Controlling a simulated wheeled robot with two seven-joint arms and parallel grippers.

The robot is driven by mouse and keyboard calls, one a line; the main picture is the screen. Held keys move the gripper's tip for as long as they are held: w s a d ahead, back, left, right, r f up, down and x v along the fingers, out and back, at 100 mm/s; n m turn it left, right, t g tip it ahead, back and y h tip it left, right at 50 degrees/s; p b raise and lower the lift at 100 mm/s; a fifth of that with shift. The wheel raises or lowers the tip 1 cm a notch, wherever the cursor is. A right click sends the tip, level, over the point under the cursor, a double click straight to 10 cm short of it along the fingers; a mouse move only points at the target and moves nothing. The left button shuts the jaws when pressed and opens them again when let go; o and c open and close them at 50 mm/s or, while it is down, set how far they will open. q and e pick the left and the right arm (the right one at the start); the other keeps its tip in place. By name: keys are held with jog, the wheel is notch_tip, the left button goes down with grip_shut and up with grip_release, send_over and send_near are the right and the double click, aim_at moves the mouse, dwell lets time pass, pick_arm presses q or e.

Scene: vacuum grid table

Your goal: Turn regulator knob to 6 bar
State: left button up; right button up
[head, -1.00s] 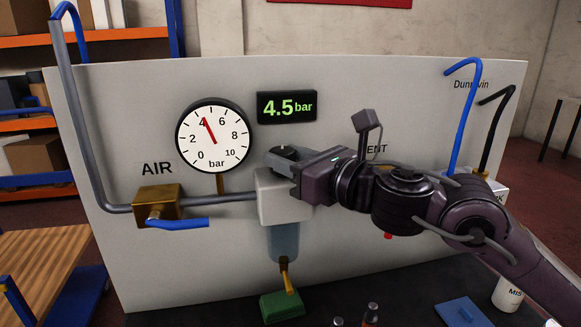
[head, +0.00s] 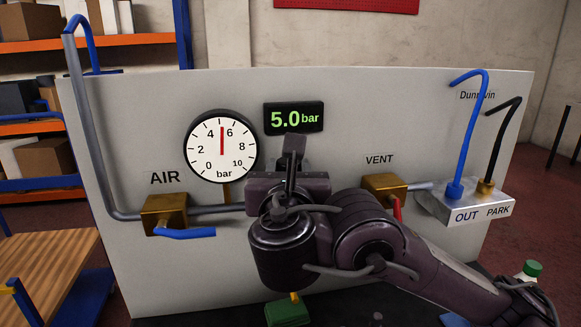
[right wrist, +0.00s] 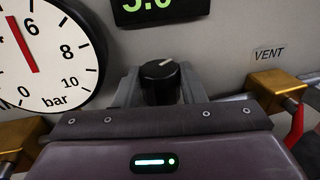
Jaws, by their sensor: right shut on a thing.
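The black regulator knob (right wrist: 160,82) sits between the jaws of my right gripper (right wrist: 158,92) in the right wrist view, with a pale pointer mark on top. My right gripper (head: 288,180) is shut on the knob; in the head view it hides the knob and most of the regulator body. The round gauge (head: 222,146) has its red needle pointing almost straight up, near 5. The digital display (head: 294,117) reads 5.0 bar, and its lower part shows in the right wrist view (right wrist: 158,8). My left gripper is not in view.
Left of the regulator is the brass AIR valve (head: 165,214) with a blue lever. Right of it is the brass VENT valve (head: 384,188) with a red lever, close to my right arm. An OUT/PARK block (head: 465,205) with blue and black hoses stands further right.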

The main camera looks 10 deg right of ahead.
jog(key=shift+m+h, duration=0.3)
jog(key=shift+h, duration=0.1)
jog(key=o, duration=0.7)
jog(key=shift+a, duration=0.1)
jog(key=v, duration=0.7)
jog(key=shift+s, duration=0.35)
jog(key=shift+a, duration=0.1)
